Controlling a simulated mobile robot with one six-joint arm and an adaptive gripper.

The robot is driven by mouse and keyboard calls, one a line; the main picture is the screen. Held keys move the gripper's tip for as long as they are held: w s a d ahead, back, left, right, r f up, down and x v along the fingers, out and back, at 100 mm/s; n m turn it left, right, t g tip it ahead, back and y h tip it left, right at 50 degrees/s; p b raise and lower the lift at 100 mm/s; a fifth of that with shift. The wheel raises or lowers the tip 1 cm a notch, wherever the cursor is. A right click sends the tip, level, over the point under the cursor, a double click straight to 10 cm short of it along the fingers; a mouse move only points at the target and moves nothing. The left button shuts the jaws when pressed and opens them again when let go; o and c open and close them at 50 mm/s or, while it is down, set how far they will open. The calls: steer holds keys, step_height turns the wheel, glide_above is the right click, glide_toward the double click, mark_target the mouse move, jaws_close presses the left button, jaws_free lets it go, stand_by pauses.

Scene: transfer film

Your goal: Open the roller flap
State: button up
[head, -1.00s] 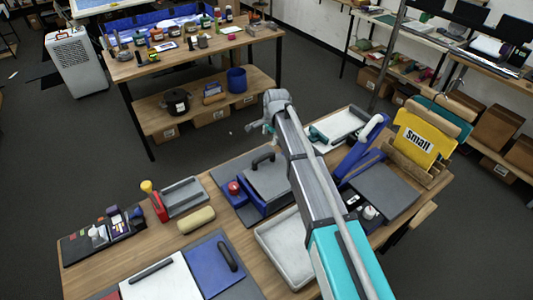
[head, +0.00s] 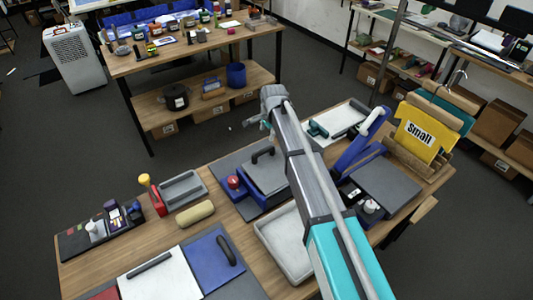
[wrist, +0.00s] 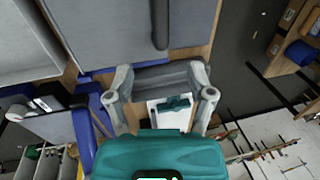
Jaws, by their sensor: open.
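A grey flat-lidded unit (head: 268,176) with a dark handle (head: 262,153) sits on a blue base on the bench, left of my arm. I cannot tell for sure whether this is the roller flap. Its lid looks shut. In the wrist view the grey lid (wrist: 110,28) fills the upper part, with its dark handle (wrist: 160,24) ahead of the fingers. My gripper (head: 267,114) is raised above the bench near the unit's far side. In the wrist view my gripper (wrist: 162,92) is open, apart from the handle. Contact with anything is not visible.
A blue hinged arm with a white cylinder (head: 375,121) stands raised at right, beside a grey plate (head: 385,187). A white tray (head: 342,122) holds a teal-handled roller (head: 318,129). A yellow "Small" folder (head: 419,132) stands in a rack. A grey tray (head: 270,233) lies beneath my arm.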

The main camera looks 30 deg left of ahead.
mark_target(264, 149)
steer(key=shift+w+a+f+b, duration=0.15)
steer(key=shift+a+f+b, duration=0.2)
steer(key=shift+f+b, duration=1.5)
steer(key=shift+w+a+f+b, duration=0.2)
steer(key=shift+a+f+b, duration=0.1)
steer(key=shift+f+b, duration=1.55)
steer(key=shift+w+a+f+b, duration=0.15)
steer(key=shift+a+f+b, duration=0.2)
steer(key=shift+f+b, duration=1.5)
steer(key=shift+f, duration=0.15)
steer(key=shift+c, duration=0.3)
